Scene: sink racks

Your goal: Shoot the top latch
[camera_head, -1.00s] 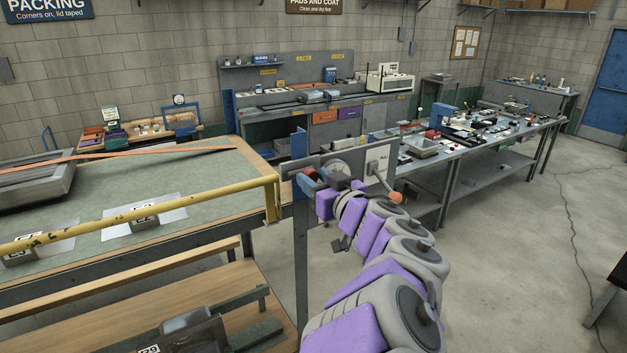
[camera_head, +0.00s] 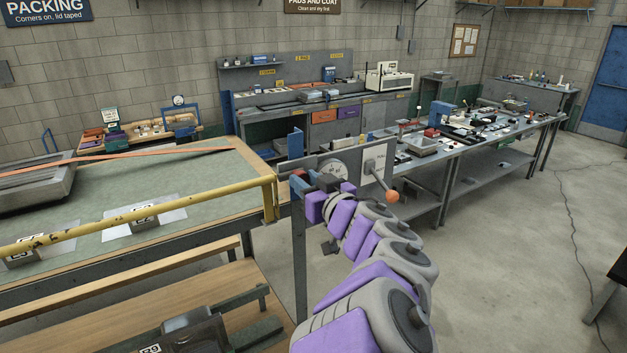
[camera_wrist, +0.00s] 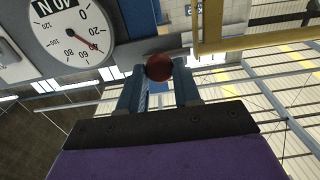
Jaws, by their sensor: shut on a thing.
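A dark red ball knob (camera_wrist: 159,67) sits between the two blue fingers of my gripper (camera_wrist: 160,88) in the wrist view, and the gripper is shut on it. In the camera_head view my gripper (camera_head: 312,184) is at the grey upright panel (camera_head: 290,163) by the corner of the green-topped table. The bar or bolt behind the knob is hidden by my fingers. I cannot tell which fitting is the top latch.
A white round dial (camera_head: 334,169) with a red needle in the wrist view (camera_wrist: 68,32) is beside my gripper. A lever with an orange knob (camera_head: 391,196) sticks out from a pale plate (camera_head: 375,164) to the right. A yellow rail (camera_head: 140,216) crosses to the left.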

